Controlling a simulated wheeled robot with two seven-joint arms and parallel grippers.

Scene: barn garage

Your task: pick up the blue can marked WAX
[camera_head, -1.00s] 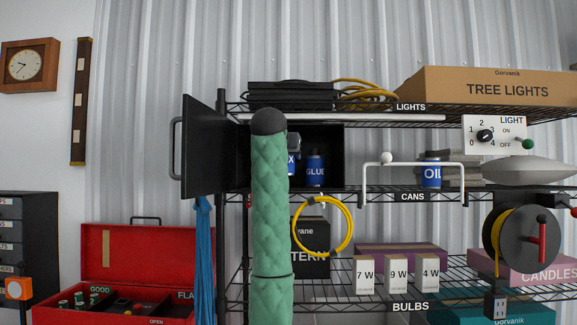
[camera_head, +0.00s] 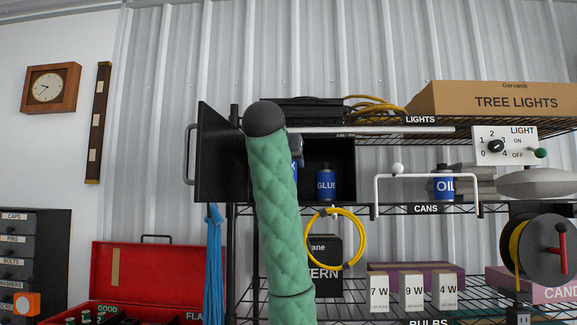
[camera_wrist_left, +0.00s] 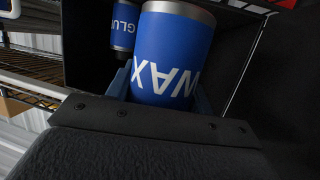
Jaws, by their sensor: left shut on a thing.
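The blue can marked WAX (camera_wrist_left: 172,58) fills the middle of the left wrist view, its lettering upside down there. My left gripper (camera_wrist_left: 162,92) is shut on it, with a blue-grey finger on each side. In the head view my green-sleeved left arm hides most of the can and gripper. Only a sliver of the blue can (camera_head: 295,171) shows beside the arm, in front of the open black cabinet (camera_head: 343,172). I cannot tell whether the can is clear of the cabinet floor. My right gripper is not in view.
A blue GLUE can (camera_head: 326,184) stands inside the cabinet, close beside the WAX can. The cabinet door (camera_head: 221,155) is swung open to the left. An OIL can (camera_head: 444,186) stands on the shelf behind a white bar handle (camera_head: 377,190).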

